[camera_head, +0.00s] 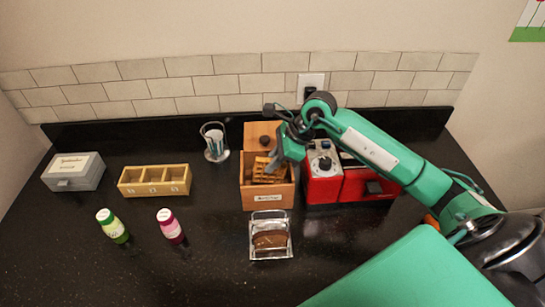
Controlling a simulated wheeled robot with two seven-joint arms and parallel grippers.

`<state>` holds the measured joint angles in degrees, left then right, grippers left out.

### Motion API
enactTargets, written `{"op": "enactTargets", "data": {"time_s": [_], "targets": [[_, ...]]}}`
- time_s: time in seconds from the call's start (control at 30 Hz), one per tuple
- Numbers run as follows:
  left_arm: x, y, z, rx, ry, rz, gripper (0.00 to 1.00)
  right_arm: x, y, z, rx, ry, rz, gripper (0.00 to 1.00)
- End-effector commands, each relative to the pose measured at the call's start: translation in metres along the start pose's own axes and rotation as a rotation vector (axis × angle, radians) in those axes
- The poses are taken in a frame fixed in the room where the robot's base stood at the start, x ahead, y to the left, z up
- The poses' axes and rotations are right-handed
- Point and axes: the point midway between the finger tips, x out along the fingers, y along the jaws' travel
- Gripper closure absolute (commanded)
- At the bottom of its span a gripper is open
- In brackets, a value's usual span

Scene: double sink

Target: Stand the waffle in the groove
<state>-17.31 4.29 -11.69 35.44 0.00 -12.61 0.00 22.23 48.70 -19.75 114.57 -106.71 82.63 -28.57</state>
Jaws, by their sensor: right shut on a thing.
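The waffle (261,172) is golden brown and shows in the open wooden box (266,199), tilted against its inside. My right gripper (272,164) reaches down into the box from above and is shut on the waffle at its upper right part. The fingertips are small and partly hidden. A wire rack (270,253) stands in front of the box and holds brown bread slices (270,239) upright. I cannot make out a groove clearly, in the rack or in the box. My left gripper is not in view.
A red toaster-like appliance (322,188) stands right of the box, under my right arm. The front left counter is clear.

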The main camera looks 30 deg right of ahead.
Motion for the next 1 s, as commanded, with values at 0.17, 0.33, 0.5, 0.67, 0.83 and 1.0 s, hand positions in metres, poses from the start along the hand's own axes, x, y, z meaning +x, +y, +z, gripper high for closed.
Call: {"op": "enactTargets", "data": {"time_s": [0.17,0.33,0.5,0.67,0.83,1.0], "targets": [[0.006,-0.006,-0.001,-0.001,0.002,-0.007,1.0,0.012,0.0,-0.008,0.0,0.0,0.001,0.99],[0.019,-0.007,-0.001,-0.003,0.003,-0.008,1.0,0.024,0.0,-0.016,-0.001,0.001,0.0,0.99],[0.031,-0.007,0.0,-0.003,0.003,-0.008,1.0,0.034,0.0,-0.022,-0.001,0.001,0.0,0.99],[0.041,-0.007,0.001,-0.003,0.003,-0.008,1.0,0.042,0.0,-0.027,-0.001,0.0,0.0,0.99],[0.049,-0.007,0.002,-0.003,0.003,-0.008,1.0,0.048,0.0,-0.031,-0.001,0.0,0.0,0.99],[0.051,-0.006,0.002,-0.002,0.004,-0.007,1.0,0.051,0.0,-0.032,0.0,0.0,0.0,0.99]]}}
